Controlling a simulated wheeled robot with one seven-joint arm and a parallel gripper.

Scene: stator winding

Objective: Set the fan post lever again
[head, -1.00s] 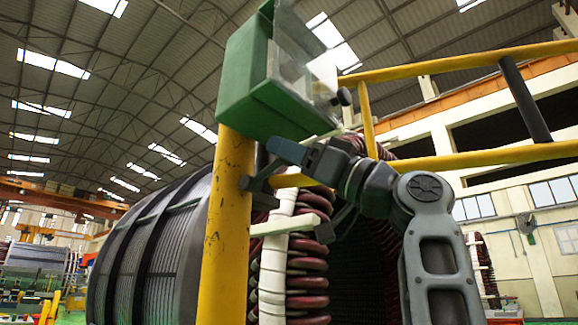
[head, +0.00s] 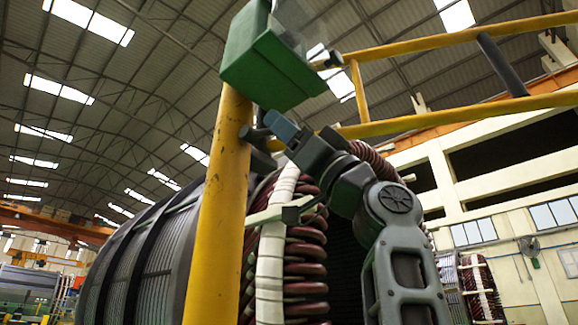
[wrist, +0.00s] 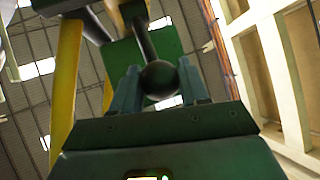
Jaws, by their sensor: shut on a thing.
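The fan post is a worn yellow upright (head: 217,215) left of centre in the head view, with a green box (head: 272,68) on its top. A dark lever (head: 252,135) shows beside the post, just under the box. My gripper (head: 277,124) is at the lever, right of the post. In the wrist view the lever's dark rod (wrist: 144,38) ends in a round ball knob (wrist: 160,78). The knob sits between the two blue-grey fingers of my gripper (wrist: 159,92), which is shut on it. The lever's pivot cannot be made out clearly.
Yellow rails (head: 470,120) run from the post area to the right, close above my arm. A large stator (head: 140,255) with dark red coils (head: 305,270) stands behind the post. A clear panel is fixed to the green box.

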